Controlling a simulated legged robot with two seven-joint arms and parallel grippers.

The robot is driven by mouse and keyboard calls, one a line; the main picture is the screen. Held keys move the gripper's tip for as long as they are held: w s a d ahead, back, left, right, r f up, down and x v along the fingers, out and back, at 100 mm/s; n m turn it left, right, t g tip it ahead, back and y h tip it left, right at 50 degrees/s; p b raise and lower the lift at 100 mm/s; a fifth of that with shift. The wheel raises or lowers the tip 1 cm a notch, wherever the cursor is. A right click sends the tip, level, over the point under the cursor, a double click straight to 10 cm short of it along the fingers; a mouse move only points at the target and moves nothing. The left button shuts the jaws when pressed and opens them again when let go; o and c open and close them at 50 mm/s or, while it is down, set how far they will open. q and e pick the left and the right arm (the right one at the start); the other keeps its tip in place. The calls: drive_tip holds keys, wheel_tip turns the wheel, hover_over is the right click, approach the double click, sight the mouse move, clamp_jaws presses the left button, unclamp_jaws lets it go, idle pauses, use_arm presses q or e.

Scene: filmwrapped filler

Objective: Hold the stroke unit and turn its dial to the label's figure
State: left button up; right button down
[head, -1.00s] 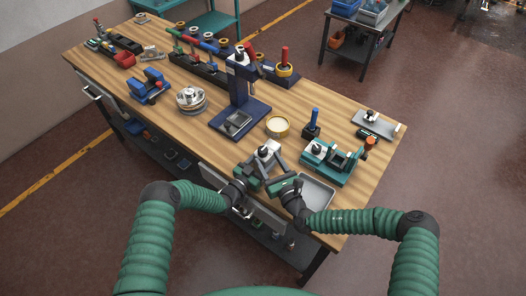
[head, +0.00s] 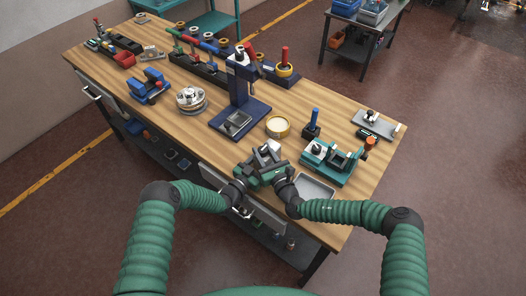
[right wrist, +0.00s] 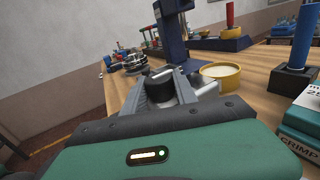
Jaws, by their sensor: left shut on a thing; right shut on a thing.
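The stroke unit (head: 267,149), a small silver and white piece with a dark part, is held above the table's front edge between my two grippers. My left gripper (head: 256,163) is shut on it from the left. My right gripper (head: 275,160) is shut on its dial from the right. In the right wrist view, a black round dial (right wrist: 160,77) sits between the grey fingers, beside a silver cylinder. The fingers hide part of the unit, and I cannot read any figure on the dial.
A teal crimp fixture (head: 325,168) stands to the right, its lettering partly cut off in the wrist view. A grey tray (head: 316,188) lies by the right gripper. A dark blue press (head: 240,112) and a yellow-rimmed round tin (head: 278,127) stand behind.

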drive_tip(key=shift+w+r+y, duration=0.1)
drive_tip(key=shift+y, duration=0.2)
drive_tip(key=shift+d+n+y, duration=0.1)
drive_tip(key=shift+n+y, duration=0.2)
drive_tip(key=shift+n, duration=0.1)
drive_tip(key=n+g+y, duration=0.4)
drive_tip(key=g, duration=0.1)
drive_tip(key=shift+w+d+n+y, duration=0.1)
drive_tip(key=shift+w+n+y, duration=0.1)
drive_tip(key=shift+n+y, duration=0.15)
drive_tip(key=shift+n+g+y, duration=0.75)
drive_tip(key=shift+n+g, duration=0.1)
drive_tip(key=shift+g, duration=0.45)
drive_tip(key=shift+n+g+y, duration=0.7)
drive_tip(key=shift+n+g, duration=0.1)
drive_tip(key=shift+g, duration=0.5)
drive_tip(key=c, duration=1.3)
unclamp_jaws()
drive_tip(key=o, duration=0.3)
drive_tip(key=shift+s, duration=0.15)
drive_tip(key=shift+o, duration=0.2)
